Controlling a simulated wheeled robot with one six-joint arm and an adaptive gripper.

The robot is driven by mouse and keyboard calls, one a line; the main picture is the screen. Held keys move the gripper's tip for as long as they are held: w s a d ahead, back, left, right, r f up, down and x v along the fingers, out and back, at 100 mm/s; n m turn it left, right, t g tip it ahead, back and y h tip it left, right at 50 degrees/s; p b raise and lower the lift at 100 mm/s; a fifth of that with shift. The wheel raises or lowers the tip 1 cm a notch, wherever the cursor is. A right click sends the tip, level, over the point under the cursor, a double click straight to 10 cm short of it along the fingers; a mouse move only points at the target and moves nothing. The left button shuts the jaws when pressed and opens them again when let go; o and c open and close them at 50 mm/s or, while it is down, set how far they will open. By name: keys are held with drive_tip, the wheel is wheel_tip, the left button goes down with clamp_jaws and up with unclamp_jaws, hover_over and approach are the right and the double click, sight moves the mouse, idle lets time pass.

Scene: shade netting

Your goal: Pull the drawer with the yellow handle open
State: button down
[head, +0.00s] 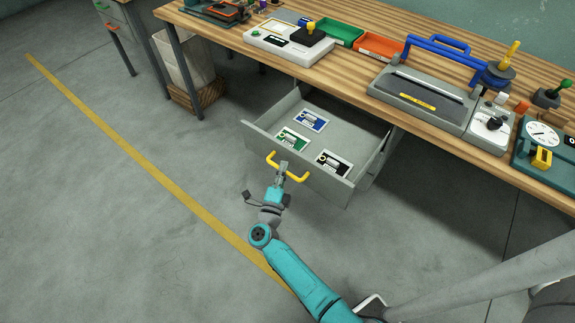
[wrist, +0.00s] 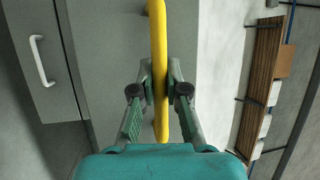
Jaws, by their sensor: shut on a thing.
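The grey drawer (head: 262,143) under the workbench stands pulled out, with its inside showing. Its yellow handle (head: 300,178) is on the front face; it also shows in the wrist view (wrist: 161,128), running up the picture. Several cards lie in the drawer: a blue one (head: 311,120), a green one (head: 293,139) and a black one (head: 333,164). My gripper (head: 282,168) is at the handle in front of the drawer. In the wrist view my gripper's fingers (wrist: 160,85) are closed on both sides of the yellow bar.
The wooden bench top (head: 345,68) above the drawer carries several devices, including a grey sealer-like machine (head: 425,97) and a dial gauge (head: 543,137). A pale bin (head: 188,62) stands at the left. The floor in front, with a yellow line (head: 128,150), is clear.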

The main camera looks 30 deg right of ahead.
idle(0.3)
drive_tip(key=c, duration=1.2)
unclamp_jaws()
drive_tip(key=v, duration=1.2)
drive_tip(key=shift+f, duration=0.1)
drive_tip(key=s+r+n+y, duration=0.5)
drive_tip(key=s+n, duration=0.4)
drive_tip(key=s, duration=0.3)
drive_tip(key=s+a+r+n+y, duration=0.1)
drive_tip(key=s+r+n+y, duration=0.3)
drive_tip(key=s, duration=0.8)
drive_tip(key=s+r+n+t+y, duration=0.1)
drive_tip(key=s+r+n+y, duration=0.4)
drive_tip(key=s+n, duration=0.7)
drive_tip(key=shift+a+r+n+y, duration=0.15)
drive_tip(key=shift+r+n, duration=0.25)
drive_tip(key=shift+r, duration=0.2)
drive_tip(key=shift+a+r+n+y, duration=0.1)
drive_tip(key=shift+r+n+y, duration=0.05)
drive_tip(key=shift+r+n, duration=0.35)
